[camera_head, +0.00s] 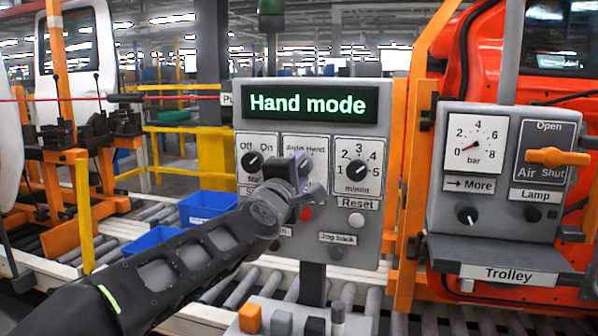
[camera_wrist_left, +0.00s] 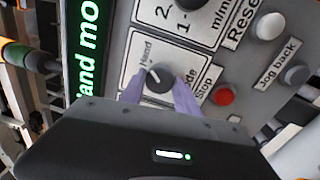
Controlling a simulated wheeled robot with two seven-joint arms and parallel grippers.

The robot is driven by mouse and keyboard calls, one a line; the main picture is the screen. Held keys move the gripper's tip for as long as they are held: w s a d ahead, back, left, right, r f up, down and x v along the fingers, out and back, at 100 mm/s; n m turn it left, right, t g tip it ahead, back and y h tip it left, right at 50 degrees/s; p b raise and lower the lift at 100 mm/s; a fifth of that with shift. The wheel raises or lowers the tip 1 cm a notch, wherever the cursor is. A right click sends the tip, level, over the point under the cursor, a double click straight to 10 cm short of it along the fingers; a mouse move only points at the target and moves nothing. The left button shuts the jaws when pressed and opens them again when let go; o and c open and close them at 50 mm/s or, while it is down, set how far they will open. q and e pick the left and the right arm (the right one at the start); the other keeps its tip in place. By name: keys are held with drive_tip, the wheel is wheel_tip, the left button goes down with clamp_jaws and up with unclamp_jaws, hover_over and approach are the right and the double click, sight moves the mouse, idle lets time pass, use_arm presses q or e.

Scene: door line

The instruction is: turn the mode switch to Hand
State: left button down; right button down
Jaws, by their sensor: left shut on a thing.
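The mode switch (camera_wrist_left: 159,78) is a round dark knob on a white plate (camera_head: 305,145) labelled "Auto" and "Hand" on the grey panel. In the left wrist view its white mark lies on the side by the word "Hand". My right gripper is not in view.
An Off/On knob (camera_head: 252,162) and a m/min dial (camera_head: 357,170) flank the plate closely. A red Stop button (camera_wrist_left: 224,95), a Reset button (camera_head: 356,220) and a Jog back button (camera_head: 336,252) lie below. A trolley panel (camera_head: 462,205) with an orange Air handle (camera_head: 556,157) stands right.

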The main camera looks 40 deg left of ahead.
use_arm(q)
drive_tip(key=shift+f, duration=0.1)
idle(0.3)
drive_tip(key=c, duration=0.9)
unclamp_jaws()
drive_tip(key=v, duration=0.7)
drive_tip(key=shift+s+d+b, duration=0.15)
drive_tip(key=shift+s+b, duration=0.15)
drive_tip(key=shift+s, duration=0.05)
